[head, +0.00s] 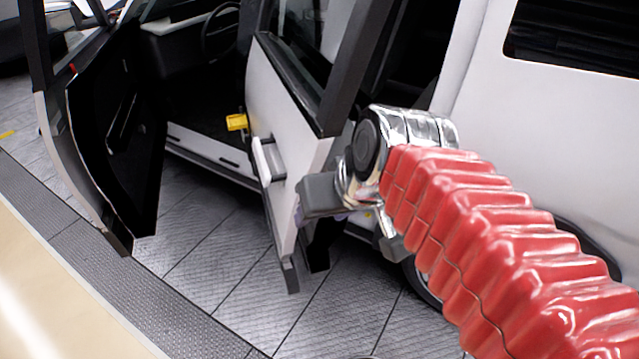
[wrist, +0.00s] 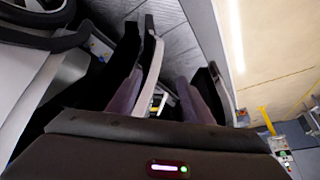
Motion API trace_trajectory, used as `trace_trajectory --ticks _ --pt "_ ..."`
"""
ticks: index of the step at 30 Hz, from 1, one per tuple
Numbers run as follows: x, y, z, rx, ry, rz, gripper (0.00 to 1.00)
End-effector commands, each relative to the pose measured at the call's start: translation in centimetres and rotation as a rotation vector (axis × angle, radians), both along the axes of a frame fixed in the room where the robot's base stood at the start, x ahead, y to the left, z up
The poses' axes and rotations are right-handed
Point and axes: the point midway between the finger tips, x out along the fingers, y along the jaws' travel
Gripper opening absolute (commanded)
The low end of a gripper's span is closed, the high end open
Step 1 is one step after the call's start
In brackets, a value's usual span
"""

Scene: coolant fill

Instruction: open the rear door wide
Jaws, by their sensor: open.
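The rear door (head: 285,110) of the white van stands partly open in the middle of the head view, with a dark window frame and a white lower panel. A pale upright handle bar (head: 265,165) is on its panel. My gripper (head: 316,240) is at the door's lower right side, on the red-sleeved arm. Its fingers are partly hidden there. In the wrist view my gripper (wrist: 158,85) has its two purple-padded fingers apart, with a pale panel edge (wrist: 153,65), seemingly the door, between them. I cannot tell whether the fingers touch it.
The front door (head: 115,120) is open wide at the left. A yellow piece (head: 237,121) is by the door opening. The van's white side (head: 560,130) and a wheel (head: 425,285) are at the right. Grey tiled floor (head: 215,260) below the doors is clear.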

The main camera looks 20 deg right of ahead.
Motion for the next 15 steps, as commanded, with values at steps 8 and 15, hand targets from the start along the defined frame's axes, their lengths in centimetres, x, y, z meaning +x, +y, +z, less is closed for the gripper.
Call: trace_trajectory --ticks 8,15 --pt "-2.8 1.9 -3.9 -0.108 0.05 0.072 0.26" --pt "-3.3 2.0 -4.6 -0.132 0.057 0.08 0.09"
